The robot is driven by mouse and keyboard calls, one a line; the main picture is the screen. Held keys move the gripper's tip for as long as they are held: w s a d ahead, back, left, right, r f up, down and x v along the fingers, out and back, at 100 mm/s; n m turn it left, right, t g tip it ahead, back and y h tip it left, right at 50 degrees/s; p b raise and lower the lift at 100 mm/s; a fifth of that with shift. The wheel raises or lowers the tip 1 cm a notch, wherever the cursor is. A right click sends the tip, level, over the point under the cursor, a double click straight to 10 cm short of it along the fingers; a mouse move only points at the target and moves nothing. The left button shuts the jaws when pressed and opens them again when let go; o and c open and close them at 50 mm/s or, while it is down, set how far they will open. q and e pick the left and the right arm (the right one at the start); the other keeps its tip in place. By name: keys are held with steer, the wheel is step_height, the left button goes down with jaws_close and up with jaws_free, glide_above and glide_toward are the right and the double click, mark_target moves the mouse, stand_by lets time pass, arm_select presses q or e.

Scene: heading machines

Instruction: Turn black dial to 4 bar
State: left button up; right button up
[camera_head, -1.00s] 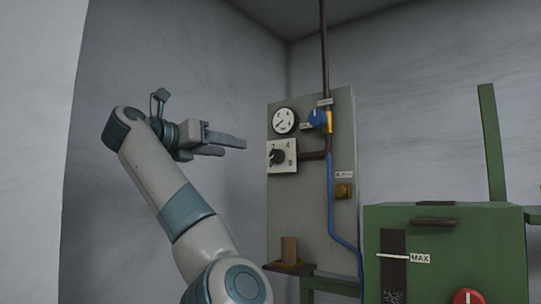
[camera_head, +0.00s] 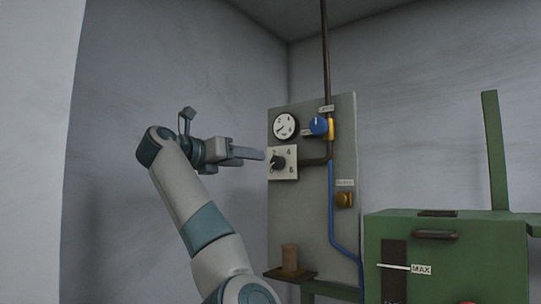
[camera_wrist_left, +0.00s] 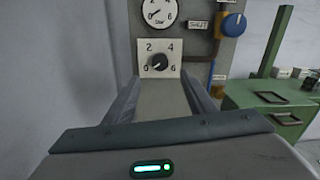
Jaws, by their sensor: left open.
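The black dial (camera_head: 277,163) sits on a white square plate (camera_head: 291,172) with numbers, on the grey panel. In the left wrist view the dial (camera_wrist_left: 159,62) is straight ahead, with 2 and 4 above it and 6 at lower right; its pointer seems to aim at the lower left mark. My left gripper (camera_head: 262,154) is open and empty, its fingers pointing at the plate from the left, apparently short of the dial. The round gauge (camera_head: 284,126) is above the plate; its needle points to the lower left. My right gripper is not in view.
A brown cylinder (camera_head: 290,257) stands on a small shelf below. A green machine (camera_head: 450,250) fills the lower right. Left of the panel is bare wall.

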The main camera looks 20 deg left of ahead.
mark_target(274, 162)
arm_select(q)
steer(key=p+x, duration=0.5)
steer(key=x, duration=0.4)
steer(key=shift+w+r, duration=0.15)
steer(key=shift+w, duration=0.1)
steer(key=shift+w+d+p, duration=0.3)
steer(key=shift+w+p, duration=0.15)
steer(key=shift+w, duration=0.2)
steer(key=c, duration=1)
